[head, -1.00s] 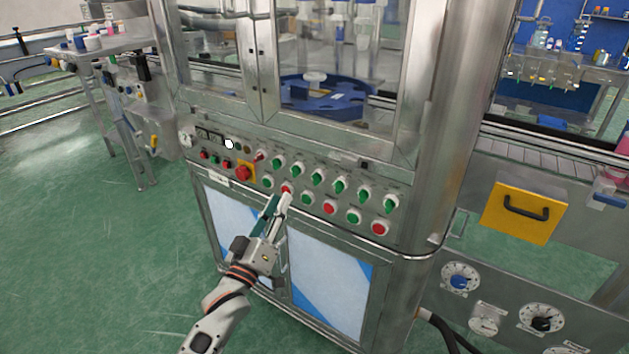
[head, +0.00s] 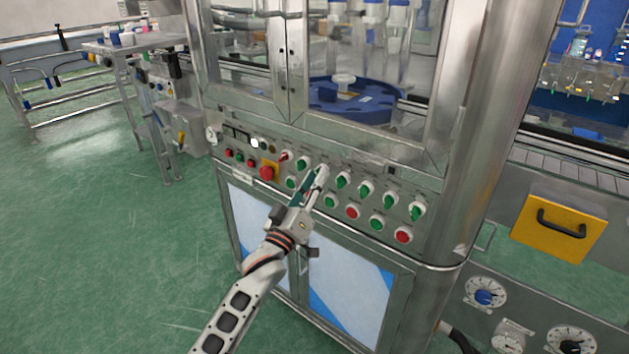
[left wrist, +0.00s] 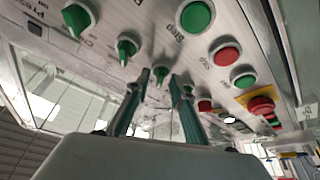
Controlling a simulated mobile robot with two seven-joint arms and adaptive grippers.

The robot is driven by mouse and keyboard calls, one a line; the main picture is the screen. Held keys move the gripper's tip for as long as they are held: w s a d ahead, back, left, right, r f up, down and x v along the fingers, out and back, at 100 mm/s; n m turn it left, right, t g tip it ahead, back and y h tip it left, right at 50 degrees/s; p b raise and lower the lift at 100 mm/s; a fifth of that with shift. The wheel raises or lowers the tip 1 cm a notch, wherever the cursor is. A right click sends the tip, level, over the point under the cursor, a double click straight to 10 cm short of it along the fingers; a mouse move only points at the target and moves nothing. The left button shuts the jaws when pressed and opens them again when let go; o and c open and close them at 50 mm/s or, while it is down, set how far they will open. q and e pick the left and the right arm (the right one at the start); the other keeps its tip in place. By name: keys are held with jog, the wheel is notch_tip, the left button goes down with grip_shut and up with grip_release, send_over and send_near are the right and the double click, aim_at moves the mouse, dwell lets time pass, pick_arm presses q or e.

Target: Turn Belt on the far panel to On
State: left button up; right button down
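The steel control panel (head: 243,153) of the machine holds an upper row of green-handled selector knobs and a lower row of green and red buttons. Its labels are too small to read in the head view, so I cannot tell which knob is Belt. My left gripper (head: 320,172) is at the upper row and hides part of it. In the left wrist view, its two teal fingers (left wrist: 159,77) are apart, with a green knob (left wrist: 161,72) showing between their tips. I cannot tell whether they touch it. My right gripper is not in view.
Another green knob (head: 344,180) sits close to the right of the gripper. A red emergency button on yellow (head: 267,172) is to its left. Glass doors and a blue turntable (head: 350,103) are above. Open green floor lies left.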

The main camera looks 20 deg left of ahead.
pick_arm(q)
grip_shut()
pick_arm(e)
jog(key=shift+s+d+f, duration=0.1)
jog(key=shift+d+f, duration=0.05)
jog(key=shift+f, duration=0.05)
